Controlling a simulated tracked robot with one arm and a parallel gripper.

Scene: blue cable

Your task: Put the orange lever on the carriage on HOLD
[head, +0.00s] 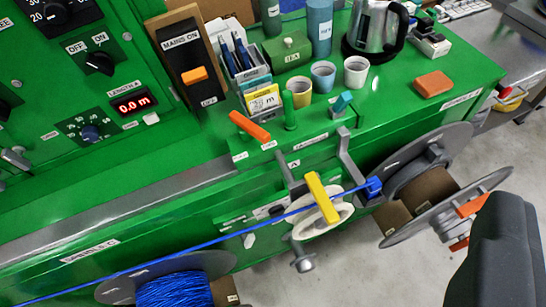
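The orange lever (250,126) stands on the green carriage at the front edge of the bench, leaning up and to the left. Small labels lie at its base, too small to read. A yellow lever (322,197) sits lower, over a pale roller beside the blue cable.
A mains switch box (184,62), a tray of tools (243,68), several cups (323,76) and a kettle (376,27) stand behind the lever. The blue cable (240,232) runs across the front. Grey reel flanges (425,150) project at the right.

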